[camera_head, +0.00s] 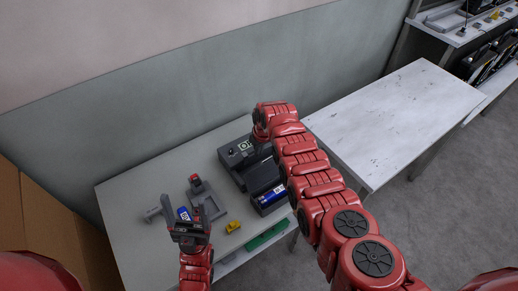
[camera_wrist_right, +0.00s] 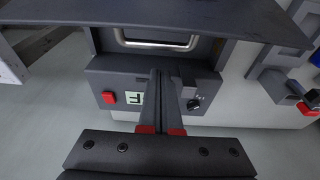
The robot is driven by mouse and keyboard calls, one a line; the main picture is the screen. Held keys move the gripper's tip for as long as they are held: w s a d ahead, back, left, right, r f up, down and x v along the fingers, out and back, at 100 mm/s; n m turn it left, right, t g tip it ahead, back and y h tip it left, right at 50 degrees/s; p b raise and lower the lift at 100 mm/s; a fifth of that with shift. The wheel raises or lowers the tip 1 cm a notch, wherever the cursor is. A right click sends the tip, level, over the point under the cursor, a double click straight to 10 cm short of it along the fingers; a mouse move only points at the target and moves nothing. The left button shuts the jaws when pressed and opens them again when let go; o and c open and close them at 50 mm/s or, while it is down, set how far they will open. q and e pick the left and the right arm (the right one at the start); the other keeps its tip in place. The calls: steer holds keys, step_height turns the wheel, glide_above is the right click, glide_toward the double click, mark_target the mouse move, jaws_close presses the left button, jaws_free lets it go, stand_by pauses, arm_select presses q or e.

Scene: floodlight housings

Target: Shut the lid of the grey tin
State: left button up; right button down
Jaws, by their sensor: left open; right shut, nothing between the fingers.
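The grey tin appears to be the dark grey box (camera_head: 235,158) at the right of the table, partly hidden by my right arm. In the right wrist view, the box (camera_wrist_right: 105,75) has a red button, a pale label and a knob on its panel. A dark plate (camera_wrist_right: 255,22) extends across the top, beside a silver handle (camera_wrist_right: 155,43); I cannot tell how far the lid is raised. My right gripper (camera_wrist_right: 160,73) is shut and empty over the panel, between label and knob; contact is unclear. My left gripper (camera_head: 188,222) is open and empty over the table's left part.
The light table (camera_head: 125,205) also holds a grey fixture (camera_head: 208,203) with a red top, a blue item (camera_head: 184,213), a yellow piece (camera_head: 233,226) and a dark holder with a blue cylinder (camera_head: 270,196). An empty white table (camera_head: 385,120) stands right. A wall is behind.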

mark_target(271, 167)
steer(key=shift+s+d+r+p, duration=0.45)
steer(key=shift+s+d+p, duration=0.1)
steer(key=shift+s+p, duration=0.3)
steer(key=shift+s+d+r+p, duration=0.5)
steer(key=shift+s+p, duration=0.15)
steer(key=shift+p, duration=0.3)
steer(key=shift+f, duration=0.1)
